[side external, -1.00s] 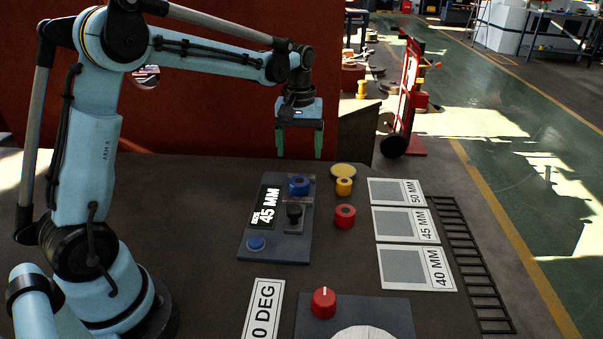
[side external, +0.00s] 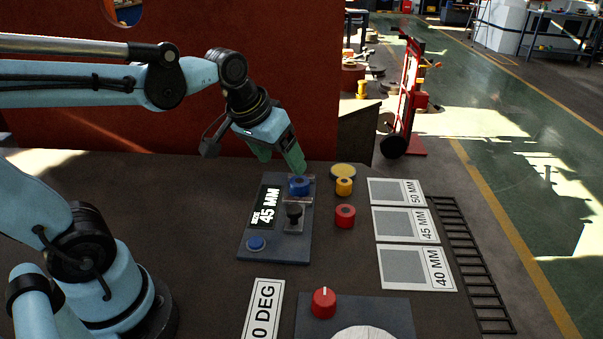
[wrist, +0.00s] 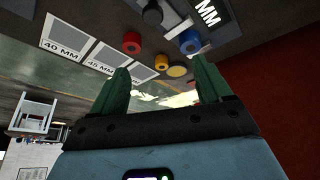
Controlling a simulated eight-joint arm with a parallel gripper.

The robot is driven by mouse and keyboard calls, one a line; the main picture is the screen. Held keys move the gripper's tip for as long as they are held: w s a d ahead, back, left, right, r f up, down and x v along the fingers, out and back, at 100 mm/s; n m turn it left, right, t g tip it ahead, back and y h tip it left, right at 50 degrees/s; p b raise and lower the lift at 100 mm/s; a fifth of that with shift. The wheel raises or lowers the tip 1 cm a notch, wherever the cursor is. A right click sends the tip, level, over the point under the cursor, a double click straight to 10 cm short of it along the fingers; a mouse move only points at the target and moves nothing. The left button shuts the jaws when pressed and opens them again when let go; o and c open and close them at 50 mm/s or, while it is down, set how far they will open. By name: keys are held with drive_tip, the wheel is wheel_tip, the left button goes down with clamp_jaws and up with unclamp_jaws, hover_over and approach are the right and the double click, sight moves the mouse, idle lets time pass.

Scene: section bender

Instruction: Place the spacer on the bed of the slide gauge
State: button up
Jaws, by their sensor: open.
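The slide gauge (side external: 265,249) is a blue-grey plate with a display reading 45 MM, a black knob (side external: 294,210) and a blue button. A blue ring-shaped spacer (side external: 299,187) sits on the pale bed (side external: 308,203) at the gauge's far end. It also shows in the wrist view (wrist: 190,42). A yellow ring (side external: 344,187) and a red ring (side external: 345,217) stand on the table right of the gauge; which one the task means by spacer, I cannot tell. My gripper (side external: 281,157) is open, empty and tilted, above and just behind the blue spacer, apart from it.
A flat yellow-topped disc (side external: 343,170) lies behind the yellow ring. Marked pads for 50, 45 and 40 MM (side external: 405,225) line the right side. A red knob (side external: 323,302) stands on a front plate. A dark red wall (side external: 200,120) rises behind the table.

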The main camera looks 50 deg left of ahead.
drive_tip(key=s+f+m, duration=0.1)
drive_tip(key=s+d+t, duration=0.1)
drive_tip(key=s+d+f+m+t, duration=0.1)
drive_tip(key=s, duration=0.1)
drive_tip(key=shift+s+f+m, duration=0.1)
drive_tip(key=shift+f+m, duration=0.2)
